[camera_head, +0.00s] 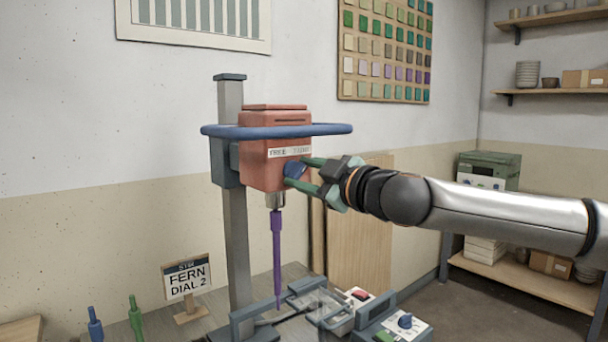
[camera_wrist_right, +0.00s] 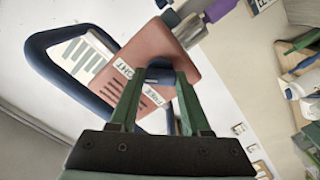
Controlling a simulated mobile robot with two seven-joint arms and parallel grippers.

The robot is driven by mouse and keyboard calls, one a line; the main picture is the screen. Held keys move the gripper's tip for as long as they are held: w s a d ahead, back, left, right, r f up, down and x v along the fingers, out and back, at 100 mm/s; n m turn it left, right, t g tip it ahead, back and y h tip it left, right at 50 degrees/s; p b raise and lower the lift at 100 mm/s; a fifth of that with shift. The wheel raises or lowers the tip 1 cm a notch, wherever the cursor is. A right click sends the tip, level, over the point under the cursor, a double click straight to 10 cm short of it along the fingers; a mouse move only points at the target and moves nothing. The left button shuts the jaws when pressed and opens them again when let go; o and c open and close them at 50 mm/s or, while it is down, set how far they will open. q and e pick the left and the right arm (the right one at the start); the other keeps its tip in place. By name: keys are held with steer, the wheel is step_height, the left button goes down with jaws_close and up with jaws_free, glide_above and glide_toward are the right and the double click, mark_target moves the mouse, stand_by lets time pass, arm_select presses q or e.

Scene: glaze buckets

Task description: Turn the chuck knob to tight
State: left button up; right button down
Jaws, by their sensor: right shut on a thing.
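The mixer head (camera_head: 270,150) is a salmon-red box on a grey column, with a label (camera_head: 289,152) reading FREE at left and TIGHT at right, partly hidden. Below the label is the blue chuck knob (camera_head: 293,168). My right gripper (camera_head: 297,173) reaches in from the right, its green fingers shut on the knob. In the wrist view the fingers (camera_wrist_right: 158,80) sit either side of the dark blue knob (camera_wrist_right: 159,73); its pointer direction is unclear. A purple stirring shaft (camera_head: 277,245) hangs from the metal chuck (camera_head: 275,201). My left gripper is out of view.
A blue ring bar (camera_head: 330,129) surrounds the head just above my gripper. A sign (camera_head: 186,276) reads STIR FERN DIAL 2. Blue (camera_head: 94,325) and green (camera_head: 135,318) handled tools stand at lower left. A control box with a blue dial (camera_head: 405,321) is at lower right.

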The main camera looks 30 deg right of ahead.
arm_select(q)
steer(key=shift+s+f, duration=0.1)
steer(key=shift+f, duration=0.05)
arm_select(e)
steer(key=shift+c, duration=1.8)
jaws_free()
steer(key=shift+s+d+r, duration=0.1)
steer(key=shift+s, duration=0.5)
steer(key=s+p, duration=0.1)
steer(key=s, duration=0.2)
steer(key=shift+s+d, duration=0.1)
steer(key=shift+s, duration=0.2)
steer(key=b, duration=0.4)
glide_toward(301, 171)
steer(key=shift+s, duration=1.6)
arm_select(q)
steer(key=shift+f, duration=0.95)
arm_select(e)
steer(key=shift+d, duration=0.2)
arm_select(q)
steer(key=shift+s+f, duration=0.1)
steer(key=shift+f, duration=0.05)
